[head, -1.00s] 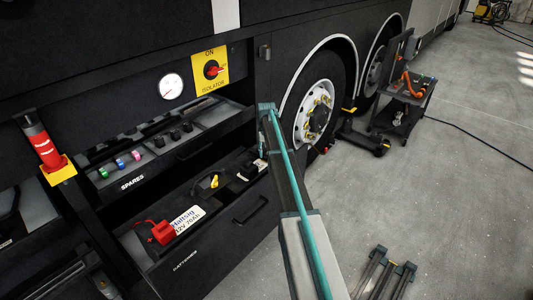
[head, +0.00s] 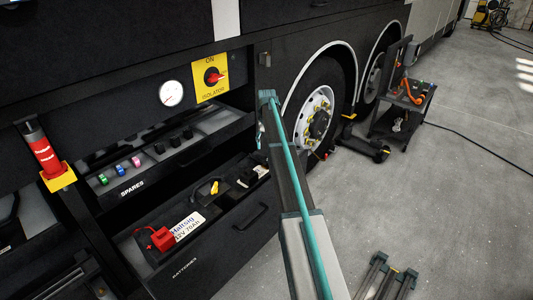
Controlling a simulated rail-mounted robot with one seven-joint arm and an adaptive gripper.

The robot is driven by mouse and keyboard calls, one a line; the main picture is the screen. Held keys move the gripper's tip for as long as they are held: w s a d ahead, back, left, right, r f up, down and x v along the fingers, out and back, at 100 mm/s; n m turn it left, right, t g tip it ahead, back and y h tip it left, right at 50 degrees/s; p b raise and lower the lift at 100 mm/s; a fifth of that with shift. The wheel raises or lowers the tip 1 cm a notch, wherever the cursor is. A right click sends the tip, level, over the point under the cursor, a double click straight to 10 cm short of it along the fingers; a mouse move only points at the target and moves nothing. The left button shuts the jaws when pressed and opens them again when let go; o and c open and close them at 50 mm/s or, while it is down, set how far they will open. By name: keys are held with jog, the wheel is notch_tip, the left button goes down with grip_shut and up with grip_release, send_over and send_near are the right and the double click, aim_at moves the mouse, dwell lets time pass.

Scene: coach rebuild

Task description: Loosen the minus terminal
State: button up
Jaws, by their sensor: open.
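The open battery drawer (head: 200,262) is low in the black coach side in the head view. In it lies a battery with a white label (head: 187,226) reading 12V 70Ah. A red terminal cover (head: 162,239) with a red cable is at its left end. A black cable loop with a yellow piece (head: 214,187) is farther right, and a black part (head: 247,178) lies near the drawer's right end. I cannot tell which part is the minus terminal.
The spares drawer (head: 150,181) above holds several small coloured pieces. A red isolator switch (head: 212,76) and a round gauge (head: 171,93) are on the panel. A red-and-white cylinder (head: 42,152) stands left. A wheel (head: 315,115) and a tool trolley (head: 402,112) are right; open floor lies in front.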

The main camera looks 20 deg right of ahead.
jog(key=shift+r, duration=1.65)
